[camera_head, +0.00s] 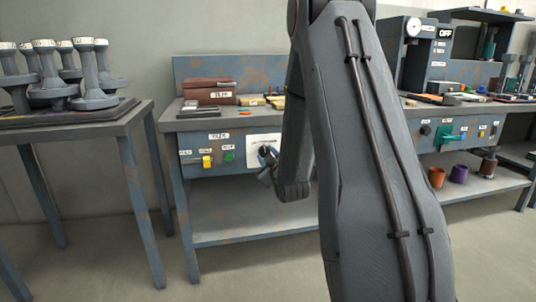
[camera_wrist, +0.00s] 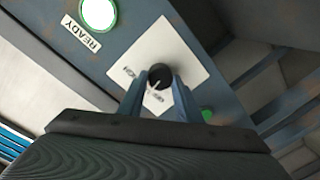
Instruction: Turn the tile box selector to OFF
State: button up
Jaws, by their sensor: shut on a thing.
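The tile box selector is a round black knob (camera_wrist: 160,76) with a pale pointer line, on a white plate (camera_wrist: 190,52) with small labels that are blurred and only partly legible. In the wrist view the two fingers of my gripper (camera_wrist: 160,92) are shut on the knob, one on each side. In the head view my gripper (camera_head: 267,171) reaches the white plate (camera_head: 262,143) on the bench's front panel; my arm hides part of the panel to its right. The brown tile box (camera_head: 208,96) stands on the bench above.
A yellow switch (camera_head: 207,161) and a green button (camera_head: 229,156) are left of the selector. In the wrist view a lit green lamp (camera_wrist: 98,13) labelled READY is at upper left. A table with grey stands (camera_head: 97,75) is at left. Open shelf space lies below the panel.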

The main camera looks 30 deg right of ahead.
jog(key=n+p, duration=0.1)
jog(key=n, duration=0.3)
jog(key=shift+n+h, duration=0.3)
jog(key=shift+n, duration=1.3)
jog(key=o, duration=1)
jog(key=shift+o, duration=0.2)
jog(key=p+v, duration=0.2)
jog(key=v, duration=0.5)
jog(key=shift+s+a, duration=0.2)
jog(key=shift+s, duration=0.2)
